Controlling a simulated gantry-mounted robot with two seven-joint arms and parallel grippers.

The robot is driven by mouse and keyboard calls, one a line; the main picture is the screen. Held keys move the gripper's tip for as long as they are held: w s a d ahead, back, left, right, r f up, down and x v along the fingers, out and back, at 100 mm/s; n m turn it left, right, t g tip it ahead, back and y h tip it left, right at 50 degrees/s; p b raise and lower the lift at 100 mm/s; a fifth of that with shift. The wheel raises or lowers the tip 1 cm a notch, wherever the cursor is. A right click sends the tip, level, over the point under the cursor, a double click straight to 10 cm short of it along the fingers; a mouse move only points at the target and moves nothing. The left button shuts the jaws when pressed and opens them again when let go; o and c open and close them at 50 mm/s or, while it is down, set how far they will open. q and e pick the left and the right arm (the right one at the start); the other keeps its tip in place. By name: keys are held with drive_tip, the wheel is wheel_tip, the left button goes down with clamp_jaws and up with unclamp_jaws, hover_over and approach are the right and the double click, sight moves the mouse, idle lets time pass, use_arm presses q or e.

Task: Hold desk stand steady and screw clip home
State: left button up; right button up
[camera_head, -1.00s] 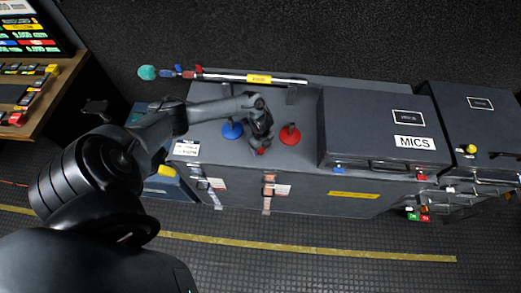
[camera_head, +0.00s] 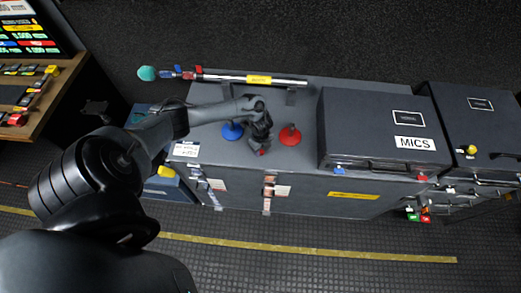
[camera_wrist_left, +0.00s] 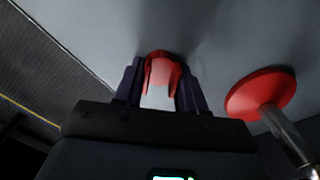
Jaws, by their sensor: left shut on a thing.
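My left gripper (camera_head: 261,150) points down at the grey case top, between a blue-based stand and a red-based stand. In the left wrist view its dark fingers (camera_wrist_left: 160,88) are shut on a small red clip (camera_wrist_left: 160,56) with a pale grey middle, close to the surface. Whether the clip touches the surface I cannot tell. The red round-based desk stand (camera_head: 290,135) is to the gripper's right and apart from it; its base (camera_wrist_left: 262,92) and metal post also show in the left wrist view. The blue-based stand (camera_head: 232,131) is partly hidden by my arm. My right gripper is not in view.
A dark box marked MICS (camera_head: 380,130) stands to the right on the case. A patch of case top right of the red stand is clear.

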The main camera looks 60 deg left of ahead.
use_arm(q)
drive_tip(key=shift+r, duration=0.1)
drive_tip(key=shift+r, duration=0.45)
drive_tip(key=r, duration=0.3)
drive_tip(key=shift+w+d+r+p, duration=0.15)
drive_tip(key=shift+w+r+p, duration=0.05)
drive_tip(key=shift+w+p, duration=0.15)
drive_tip(key=w+d+r+b, duration=0.1)
drive_tip(key=w+d+r, duration=0.2)
drive_tip(key=w+r, duration=0.3)
drive_tip(key=w, duration=0.4)
drive_tip(key=shift+w+d+r, duration=0.15)
drive_tip(key=shift+d+r, duration=0.1)
drive_tip(key=shift+d, duration=0.05)
